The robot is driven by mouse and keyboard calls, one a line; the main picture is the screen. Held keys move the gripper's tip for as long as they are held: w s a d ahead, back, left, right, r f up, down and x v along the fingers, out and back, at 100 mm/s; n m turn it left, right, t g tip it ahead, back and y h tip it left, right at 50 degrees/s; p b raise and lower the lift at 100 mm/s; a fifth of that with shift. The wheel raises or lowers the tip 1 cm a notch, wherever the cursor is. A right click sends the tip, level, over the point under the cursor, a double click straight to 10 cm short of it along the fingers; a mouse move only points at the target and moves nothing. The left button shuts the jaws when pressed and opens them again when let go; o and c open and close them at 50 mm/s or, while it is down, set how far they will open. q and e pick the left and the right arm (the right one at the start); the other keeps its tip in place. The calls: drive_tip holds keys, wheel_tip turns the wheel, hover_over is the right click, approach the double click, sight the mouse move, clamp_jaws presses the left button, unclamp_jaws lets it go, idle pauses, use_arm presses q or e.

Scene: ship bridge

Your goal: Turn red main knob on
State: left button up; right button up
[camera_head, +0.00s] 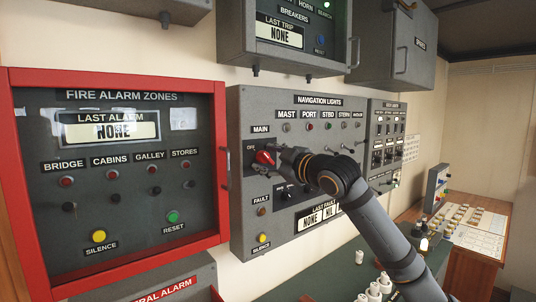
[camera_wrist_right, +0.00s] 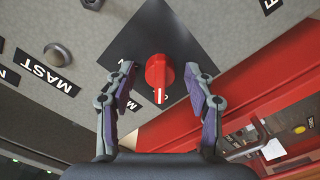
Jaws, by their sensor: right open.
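The red main knob (camera_head: 264,157) sits on the grey navigation lights panel (camera_head: 245,104), below the MAIN label and beside an OFF marking. In the right wrist view the red knob (camera_wrist_right: 159,74) shows on a dark square plate, with a white line on its grip. My right gripper (camera_head: 277,156) is at the knob in the head view. In the wrist view its two fingers (camera_wrist_right: 160,92) stand open, one on each side of the knob, with gaps between the pads and the knob. My left gripper is not in view.
The red-framed fire alarm panel (camera_head: 220,160) is just left of the navigation panel. A grey breaker box (camera_head: 232,48) hangs above. Small toggle switches (camera_head: 329,146) line the navigation panel to the right. A green counter (camera_head: 335,270) with white objects lies below my right arm.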

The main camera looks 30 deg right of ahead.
drive_tip(key=shift+d+f, duration=0.1)
drive_tip(key=shift+c, duration=0.5)
drive_tip(key=shift+s, duration=0.1)
clamp_jaws()
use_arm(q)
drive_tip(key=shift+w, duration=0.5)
